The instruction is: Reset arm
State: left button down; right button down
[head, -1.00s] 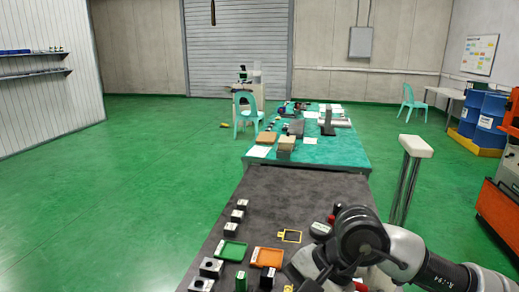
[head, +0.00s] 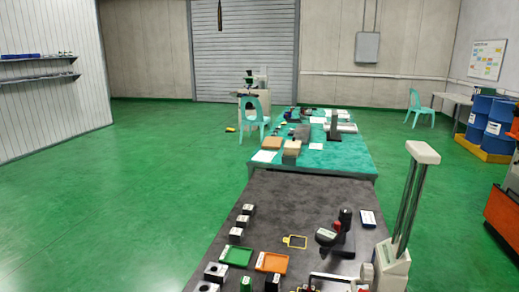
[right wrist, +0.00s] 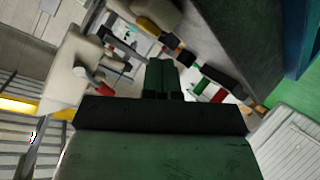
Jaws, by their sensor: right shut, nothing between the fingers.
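My right gripper (right wrist: 163,78) shows in the right wrist view as two dark fingers closed together, with nothing between them. Behind the fingers, that view is tilted and shows a pale fixture (right wrist: 78,70) with a red part to the left and a grey surface at upper right. In the head view neither gripper shows. The dark grey bench (head: 300,208) in front holds a green tray (head: 237,256), an orange tray (head: 272,262), a yellow frame (head: 295,242) and a black device (head: 340,235) with a red knob.
A pale upright post (head: 408,200) with a white top stands at the bench's right side. Several small metal blocks (head: 237,234) line the left edge. A teal table (head: 335,160) adjoins behind. Green floor (head: 170,200) is clear to the left.

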jog(key=s+d+f+m+g, duration=0.1)
jog(key=s+f+m+g, duration=0.1)
jog(key=s+f+g, duration=0.4)
jog(key=s+d+f+m+g, duration=0.1)
jog(key=s+f+m+g, duration=0.25)
jog(key=s, duration=0.55)
notch_tip(320, 180, down, 27)
jog(key=s+d+f+n+g, duration=0.1)
jog(key=s+d+f+g, duration=0.1)
jog(key=s+f, duration=1.3)
jog(key=shift+s+d+f, duration=0.35)
jog(key=shift+s+d, duration=0.1)
jog(key=shift+s, duration=0.6)
